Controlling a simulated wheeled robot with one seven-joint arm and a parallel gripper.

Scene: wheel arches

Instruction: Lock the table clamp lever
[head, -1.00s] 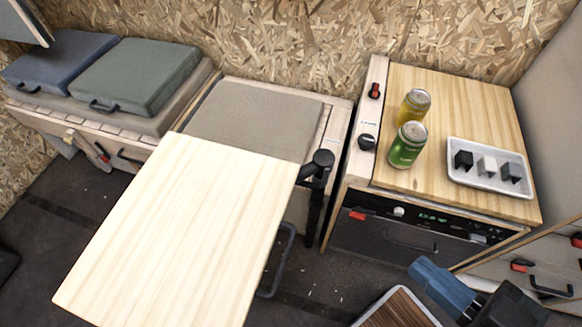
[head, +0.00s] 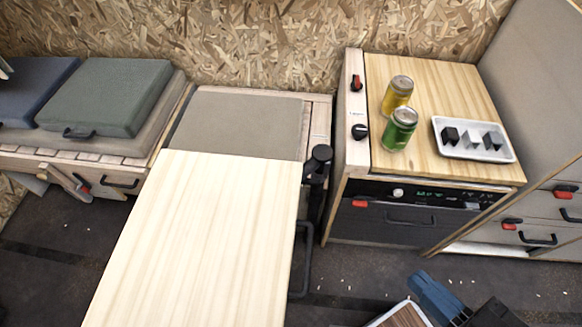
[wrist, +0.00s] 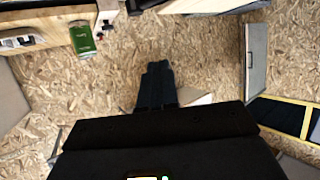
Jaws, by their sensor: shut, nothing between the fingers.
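The pale wooden table top (head: 200,240) fills the lower middle of the head view. At its back right corner is a black clamp with a rounded knob (head: 321,153) on a dark upright post. Whether the clamp lever is locked cannot be told. My gripper (head: 425,285) is at the lower right of the head view, low, apart from the table and clamp. Its blue-grey fingers are together and empty. In the wrist view the shut fingers (wrist: 157,85) show against the chipboard wall, and the clamp cannot be made out.
A cabinet with a wooden top (head: 420,80) stands right of the clamp. It carries a yellow can (head: 397,95), a green can (head: 400,130) and a white tray (head: 445,152) with dark and grey blocks. Drawers (head: 540,230) stand at far right.

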